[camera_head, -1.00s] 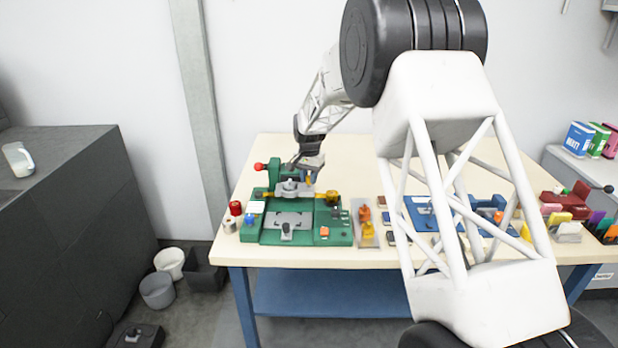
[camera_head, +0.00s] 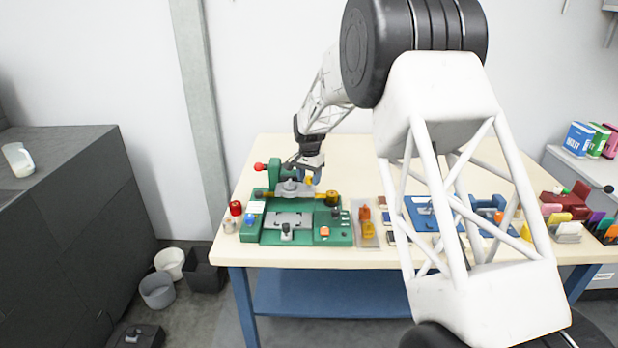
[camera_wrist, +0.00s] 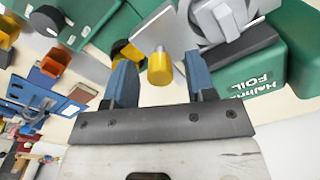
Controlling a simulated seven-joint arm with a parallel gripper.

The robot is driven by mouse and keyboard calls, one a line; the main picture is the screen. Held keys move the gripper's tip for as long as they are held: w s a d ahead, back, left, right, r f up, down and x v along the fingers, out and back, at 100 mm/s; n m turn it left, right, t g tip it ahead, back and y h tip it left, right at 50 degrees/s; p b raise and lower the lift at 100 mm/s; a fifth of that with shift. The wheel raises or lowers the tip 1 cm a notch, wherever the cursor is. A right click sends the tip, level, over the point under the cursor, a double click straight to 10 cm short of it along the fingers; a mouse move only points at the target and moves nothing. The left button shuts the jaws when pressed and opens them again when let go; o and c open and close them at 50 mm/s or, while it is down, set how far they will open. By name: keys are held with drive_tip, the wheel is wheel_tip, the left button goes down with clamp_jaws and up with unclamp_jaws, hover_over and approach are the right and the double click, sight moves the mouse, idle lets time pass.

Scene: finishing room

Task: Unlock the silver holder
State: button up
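The silver holder (camera_head: 291,187) sits at the back of the green machine (camera_head: 250,232) on the table. In the wrist view, its grey metal parts (camera_wrist: 212,20) are at the top right. A yellow cylindrical knob (camera_wrist: 159,69) shows between the two blue fingers of my gripper (camera_wrist: 161,75), with gaps on both sides. The fingers are open and hold nothing. In the head view, my gripper (camera_head: 309,172) is just above the back of the machine, close to the silver holder. I cannot tell whether the fingers touch anything.
A red ball knob (camera_head: 259,166) stands out at the machine's back left. A red-capped container (camera_head: 236,208) is at its left. An orange and yellow item on a tray (camera_head: 367,241) and blue fixtures (camera_head: 487,206) lie to the right. Bare tabletop (camera_head: 360,165) shows behind.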

sight(310, 178)
drive_tip(key=shift+r, duration=3.9)
drive_tip(key=shift+s+d+r, duration=0.25)
drive_tip(key=shift+s+r, duration=0.05)
drive_tip(key=s+d+r+n, duration=0.1)
drive_tip(key=s+d+r, duration=0.4)
drive_tip(key=s, duration=0.5)
drive_tip(key=s+d+r+n+t, duration=0.1)
drive_tip(key=s+d+r, duration=0.3)
drive_tip(key=s, duration=0.5)
drive_tip(key=s+d+r+n, duration=0.1)
drive_tip(key=s+d+r, duration=0.4)
drive_tip(key=s, duration=0.5)
drive_tip(key=s+d+f, duration=0.1)
drive_tip(key=s+d, duration=0.1)
drive_tip(key=s, duration=0.8)
drive_tip(key=s+d+f+n+t, duration=0.1)
drive_tip(key=s+d+f, duration=0.1)
drive_tip(key=s, duration=0.8)
drive_tip(key=s+d+f+n, duration=0.1)
drive_tip(key=s+d+f, duration=0.1)
drive_tip(key=s, duration=0.8)
drive_tip(key=shift+s+d+f+t, duration=0.15)
drive_tip(key=shift+s+f+t, duration=0.05)
drive_tip(key=shift+f+t, duration=0.1)
